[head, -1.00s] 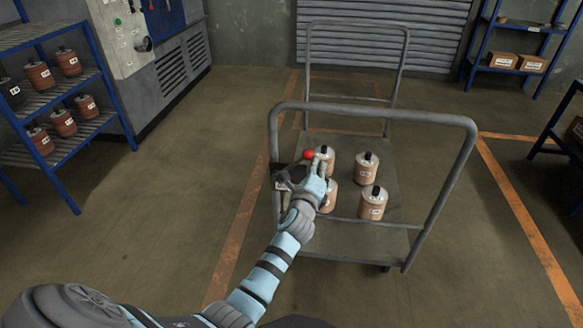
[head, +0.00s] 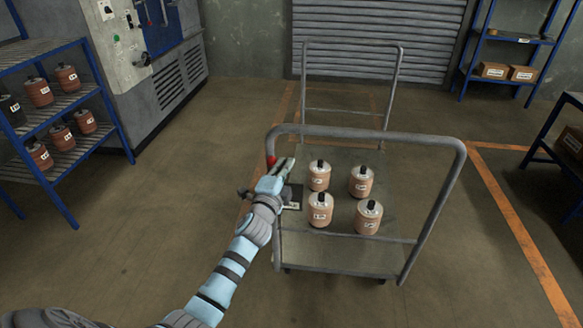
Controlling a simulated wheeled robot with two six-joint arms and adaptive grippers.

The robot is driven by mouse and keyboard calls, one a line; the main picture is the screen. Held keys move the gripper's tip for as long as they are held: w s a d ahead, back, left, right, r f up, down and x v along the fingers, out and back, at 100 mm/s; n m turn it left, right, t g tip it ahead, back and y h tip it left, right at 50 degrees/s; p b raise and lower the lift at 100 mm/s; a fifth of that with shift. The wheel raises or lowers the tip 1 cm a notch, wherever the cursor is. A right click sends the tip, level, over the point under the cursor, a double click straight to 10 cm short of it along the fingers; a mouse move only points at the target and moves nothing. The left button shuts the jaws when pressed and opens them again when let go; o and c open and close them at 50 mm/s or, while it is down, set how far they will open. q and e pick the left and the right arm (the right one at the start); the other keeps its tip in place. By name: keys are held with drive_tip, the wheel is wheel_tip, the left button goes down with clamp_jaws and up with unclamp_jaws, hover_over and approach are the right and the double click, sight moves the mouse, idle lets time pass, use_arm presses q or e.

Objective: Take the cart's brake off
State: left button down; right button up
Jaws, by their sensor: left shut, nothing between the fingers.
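The cart (head: 345,258) is a grey platform trolley with a tube handle at each end, standing on the floor ahead. Its brake lever has a red knob (head: 271,161) at the cart's left side, by the near handle's left upright. The knob is partly hidden by my left gripper (head: 285,165), which is shut with nothing between its fingers and lies right beside the knob. I cannot tell whether they touch. The dark lever base (head: 292,196) with a small pale label shows under my wrist. My right gripper is not in view.
Several brown canisters, one of them (head: 368,217), stand upright on the cart. A blue shelf (head: 72,160) with more canisters is at the left, beside a grey machine (head: 150,90). Orange floor lines (head: 517,232) run around the cart. The floor at the left is clear.

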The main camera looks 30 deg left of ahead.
use_arm(q)
drive_tip(key=shift+a+r, duration=0.1)
drive_tip(key=shift+a, duration=0.05)
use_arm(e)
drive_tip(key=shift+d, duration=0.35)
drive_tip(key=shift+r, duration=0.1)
use_arm(q)
drive_tip(key=s+d+p, duration=0.2)
drive_tip(key=s+d, duration=0.3)
drive_tip(key=s, duration=0.3)
drive_tip(key=shift+d+r, duration=0.15)
drive_tip(key=shift+r, duration=0.05)
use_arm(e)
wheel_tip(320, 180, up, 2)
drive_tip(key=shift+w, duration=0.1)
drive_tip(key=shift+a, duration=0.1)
